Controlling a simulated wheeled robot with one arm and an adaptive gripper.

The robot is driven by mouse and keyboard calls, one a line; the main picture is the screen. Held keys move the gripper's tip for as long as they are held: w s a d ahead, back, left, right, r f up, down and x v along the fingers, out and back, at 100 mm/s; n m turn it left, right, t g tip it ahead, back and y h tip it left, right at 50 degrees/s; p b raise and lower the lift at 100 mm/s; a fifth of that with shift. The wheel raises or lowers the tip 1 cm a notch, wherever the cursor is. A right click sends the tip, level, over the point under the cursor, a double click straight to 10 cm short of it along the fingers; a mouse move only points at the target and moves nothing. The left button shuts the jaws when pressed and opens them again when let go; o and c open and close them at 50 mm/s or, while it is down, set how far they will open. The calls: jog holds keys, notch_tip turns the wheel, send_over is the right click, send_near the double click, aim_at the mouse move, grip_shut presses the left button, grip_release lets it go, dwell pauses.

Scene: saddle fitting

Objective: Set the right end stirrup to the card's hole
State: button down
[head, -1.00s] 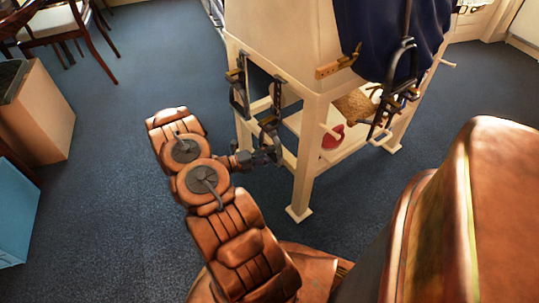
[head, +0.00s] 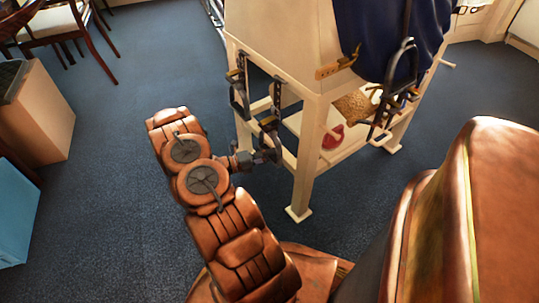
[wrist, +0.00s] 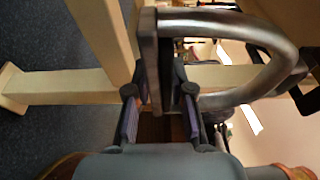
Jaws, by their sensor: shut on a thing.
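Two dark metal stirrups hang from strapped leathers at the near left end of the cream wooden stand (head: 309,150). The right one of this pair (head: 270,123) hangs lower, its leather (head: 277,95) running up to the stand's edge. My gripper (head: 270,154) is at the lower part of this stirrup. In the wrist view, the fingers (wrist: 160,112) stand on either side of the stirrup's flat metal part, with its curved bow (wrist: 275,50) reaching right. The left stirrup (head: 238,97) hangs free. The holes of the leather are too small to make out, and I cannot identify a card.
Another stirrup (head: 402,65) hangs at the stand's right side, before a dark blue cloth (head: 375,35). A red object (head: 332,136) lies on the lower shelf.

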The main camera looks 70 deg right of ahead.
notch_tip(320, 180, up, 8)
jog(key=p, duration=0.5)
jog(key=shift+r, duration=0.2)
jog(key=shift+f, duration=0.1)
jog(key=c, duration=1)
grip_release()
jog(key=shift+w, duration=0.1)
jog(key=v, duration=1.2)
